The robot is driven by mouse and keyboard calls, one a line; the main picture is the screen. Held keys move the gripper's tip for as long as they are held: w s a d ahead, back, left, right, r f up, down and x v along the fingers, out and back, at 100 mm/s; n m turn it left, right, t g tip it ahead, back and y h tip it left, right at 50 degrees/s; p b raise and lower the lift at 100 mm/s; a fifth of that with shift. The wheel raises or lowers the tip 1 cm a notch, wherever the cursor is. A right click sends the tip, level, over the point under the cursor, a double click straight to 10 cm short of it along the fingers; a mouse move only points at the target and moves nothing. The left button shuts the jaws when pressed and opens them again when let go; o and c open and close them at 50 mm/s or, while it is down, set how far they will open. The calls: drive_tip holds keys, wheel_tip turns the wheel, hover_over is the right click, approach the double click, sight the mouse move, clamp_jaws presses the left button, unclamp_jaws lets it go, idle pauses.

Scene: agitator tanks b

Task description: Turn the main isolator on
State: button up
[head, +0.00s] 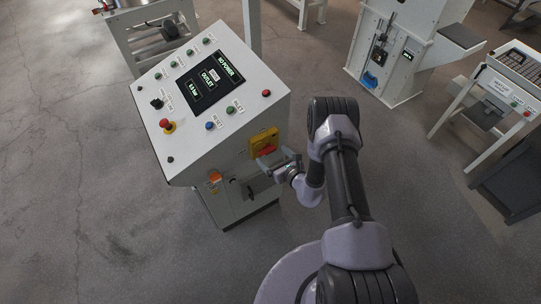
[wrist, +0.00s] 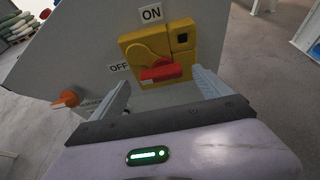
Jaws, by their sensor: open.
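The main isolator is a yellow switch plate (head: 264,140) with a red handle (head: 266,150), on the side of the grey control console (head: 215,80). In the wrist view the yellow plate (wrist: 150,48) has an ON label (wrist: 151,13) above it and an OFF label (wrist: 118,68) at its left. The red handle (wrist: 160,73) lies roughly level, towards OFF. My gripper (head: 277,163) is open in front of the isolator.
An orange knob (wrist: 68,98) sticks out left of the isolator; it also shows in the head view (head: 214,177). A red emergency stop (head: 168,125) and several buttons are on the console top. The screen (head: 209,82) reads NO POWER. Open floor (head: 110,230) lies left of the console.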

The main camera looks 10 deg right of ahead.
sight(272, 151)
drive_tip(key=shift+x, duration=1.2)
drive_tip(key=c, duration=1.4)
drive_tip(key=shift+o, duration=0.2)
drive_tip(key=shift+d, duration=0.1)
drive_tip(key=shift+b, duration=0.4)
drive_tip(key=shift+w+d+f+m+y+b, duration=0.1)
drive_tip(key=shift+d+m+y+b, duration=0.15)
drive_tip(key=shift+m+y+b, duration=0.7)
drive_tip(key=m+b, duration=0.1)
drive_tip(key=m+y+b, duration=0.1)
drive_tip(key=b, duration=0.1)
drive_tip(key=m+y+b, duration=0.1)
drive_tip(key=m+b, duration=0.1)
drive_tip(key=shift+w+d+g, duration=0.1)
drive_tip(key=shift+d+g, duration=0.2)
drive_tip(key=m+y+b, duration=0.1)
drive_tip(key=m+b, duration=0.1)
drive_tip(key=m+y+b, duration=0.1)
drive_tip(key=m+b, duration=0.1)
drive_tip(key=shift+w+d+f, duration=0.1)
drive_tip(key=shift+d+f, duration=0.15)
drive_tip(key=shift+d+m+t+y+b, duration=0.15)
drive_tip(key=shift+m+t+y+b, duration=0.65)
drive_tip(key=shift+m+b, duration=0.9)
drive_tip(key=shift+m, duration=0.25)
